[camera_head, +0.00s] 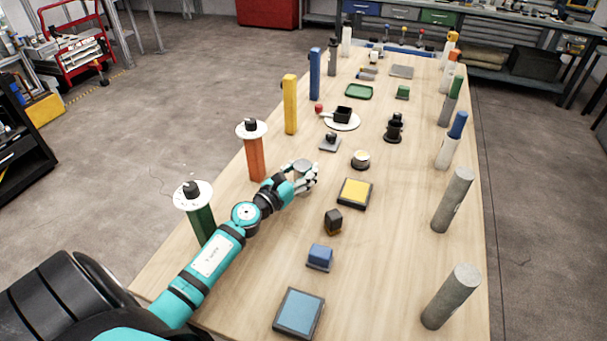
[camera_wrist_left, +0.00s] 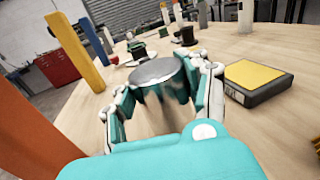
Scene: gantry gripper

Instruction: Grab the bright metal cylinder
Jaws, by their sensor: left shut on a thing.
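The bright metal cylinder (camera_wrist_left: 157,72) is between the fingers of my left gripper (camera_wrist_left: 163,92) in the left wrist view. Its round, shiny top faces up, and its lower part is partly hidden by the fingers. In the head view the cylinder (camera_head: 302,166) shows as a small grey disc at the tip of my left gripper (camera_head: 304,177), near the middle of the table. The fingers are shut on it from both sides. I cannot tell whether its base touches the table. My right gripper is not in view.
On the wooden table (camera_head: 400,285), an orange post (camera_head: 255,160) and a yellow post (camera_head: 290,105) stand left of the gripper. A yellow-topped block (camera_head: 355,193) lies close on the right. Grey cylinders (camera_head: 452,200) stand along the right edge. A green post (camera_head: 201,224) stands beside my forearm.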

